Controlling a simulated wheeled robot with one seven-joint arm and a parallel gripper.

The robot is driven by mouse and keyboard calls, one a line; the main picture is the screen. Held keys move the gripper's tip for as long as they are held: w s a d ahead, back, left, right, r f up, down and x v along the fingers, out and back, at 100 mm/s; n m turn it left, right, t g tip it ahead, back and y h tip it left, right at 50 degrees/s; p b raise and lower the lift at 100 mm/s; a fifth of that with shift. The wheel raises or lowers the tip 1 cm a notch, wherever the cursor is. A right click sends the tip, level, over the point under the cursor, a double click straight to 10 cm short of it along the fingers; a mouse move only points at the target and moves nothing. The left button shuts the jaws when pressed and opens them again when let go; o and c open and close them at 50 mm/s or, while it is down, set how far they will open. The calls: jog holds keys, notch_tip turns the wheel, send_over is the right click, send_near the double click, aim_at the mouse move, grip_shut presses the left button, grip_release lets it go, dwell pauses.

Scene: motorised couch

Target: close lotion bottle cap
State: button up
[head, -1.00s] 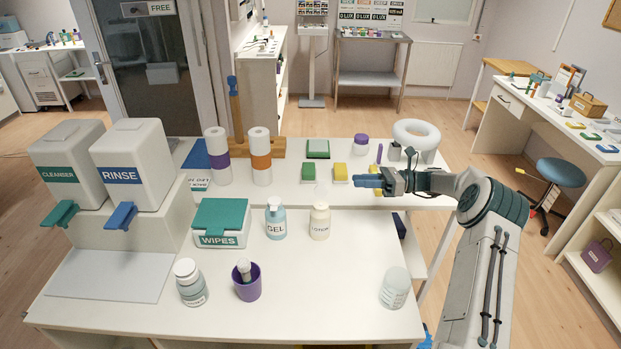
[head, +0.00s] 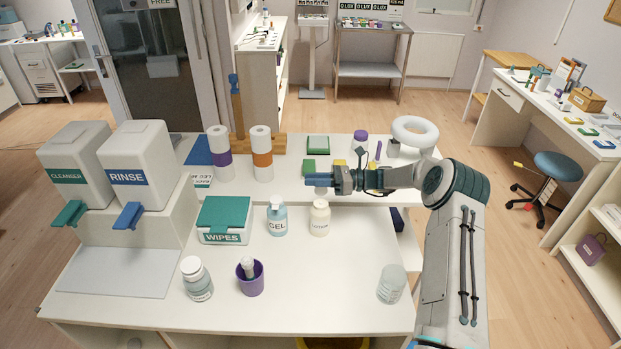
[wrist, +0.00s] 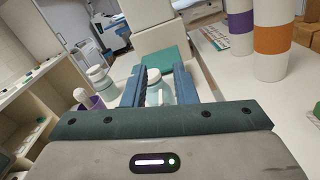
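The lotion bottle (head: 320,219) is a small cream bottle standing upright on the white table, just right of the blue GEL bottle (head: 277,220). Its top is pale, and I cannot make out how its cap sits. My gripper (head: 318,183) has blue fingers that point left, above and slightly behind the lotion bottle in the head view, apart from it. The wrist view shows the fingers (wrist: 160,84) spread with a gap between them. A pale bottle shows beyond the gap, probably the GEL bottle. The lotion bottle is not clearly visible there.
A WIPES box (head: 224,220) with a green lid stands left of the GEL bottle. A white bottle (head: 196,281), a purple cup (head: 250,280) and a clear jar (head: 391,284) stand nearer the front. Paper rolls (head: 261,153) stand behind. The table's middle front is clear.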

grip_shut()
jog(key=shift+f+b, duration=0.1)
jog(key=shift+b, duration=0.2)
